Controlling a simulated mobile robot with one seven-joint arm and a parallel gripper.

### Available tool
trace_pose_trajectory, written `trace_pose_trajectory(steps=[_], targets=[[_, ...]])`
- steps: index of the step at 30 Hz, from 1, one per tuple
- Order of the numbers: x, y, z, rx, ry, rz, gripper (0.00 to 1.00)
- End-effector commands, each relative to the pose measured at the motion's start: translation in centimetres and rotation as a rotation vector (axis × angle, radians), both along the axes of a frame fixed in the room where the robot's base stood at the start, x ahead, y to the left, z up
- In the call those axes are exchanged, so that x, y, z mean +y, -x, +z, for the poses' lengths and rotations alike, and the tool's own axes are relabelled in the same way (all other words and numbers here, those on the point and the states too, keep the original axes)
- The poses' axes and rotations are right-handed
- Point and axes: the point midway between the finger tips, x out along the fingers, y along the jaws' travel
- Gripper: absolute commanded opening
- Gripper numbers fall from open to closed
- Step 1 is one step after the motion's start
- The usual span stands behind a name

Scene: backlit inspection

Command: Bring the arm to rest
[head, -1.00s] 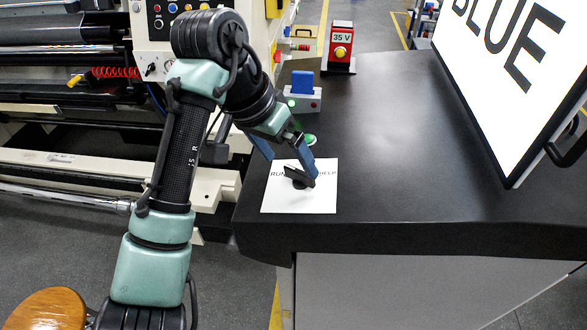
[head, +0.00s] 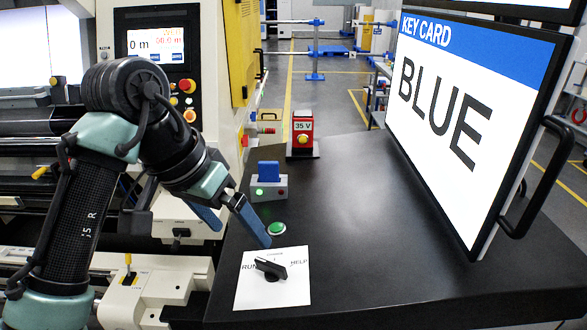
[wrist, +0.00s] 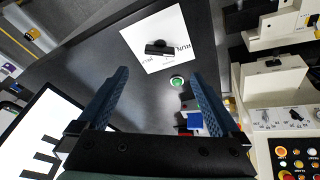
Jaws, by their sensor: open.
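My gripper (head: 241,236) is open and empty. Its two blue fingers hang over the left edge of the black bench (head: 340,260), clear of the black rotary knob (head: 271,268). The knob sits on a white card (head: 290,294) with RUN at its left and HELP at its right; its handle slants down to the right. In the wrist view the fingers are spread wide (wrist: 160,76), and the knob (wrist: 160,47) lies beyond them with nothing between the fingertips. My arm is bent, reaching in from the left.
A green button (head: 277,229), a blue block on a grey base (head: 268,180) and a red 35 V box (head: 302,133) stand behind the card. A KEY CARD screen reading BLUE (head: 460,110) stands at right. A machine (head: 165,45) is at left. The bench middle is clear.

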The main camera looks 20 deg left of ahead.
Motion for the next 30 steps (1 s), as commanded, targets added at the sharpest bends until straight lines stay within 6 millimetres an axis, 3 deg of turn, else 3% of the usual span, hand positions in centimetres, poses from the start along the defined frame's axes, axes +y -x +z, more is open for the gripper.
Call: trace_pose_trajectory(steps=[5, 8, 12, 15, 19, 22, 27, 30], targets=[[-1.8, -1.6, 0.5, -0.074, -0.002, -0.015, 1.0], [-5.4, -4.8, 2.3, -0.245, -0.001, -0.038, 1.0], [-12.7, -9.2, 8.1, -0.634, 0.034, -0.051, 1.0], [-17.0, -10.0, 14.0, -0.947, 0.081, -0.024, 1.0], [-20.1, -7.2, 21.7, -1.333, 0.145, 0.053, 1.0], [-20.5, -3.0, 26.5, -1.592, 0.172, 0.133, 1.0], [-19.7, 4.3, 31.0, -1.898, 0.168, 0.245, 1.0], [-19.3, 6.8, 32.1, -1.989, 0.155, 0.28, 1.0]])
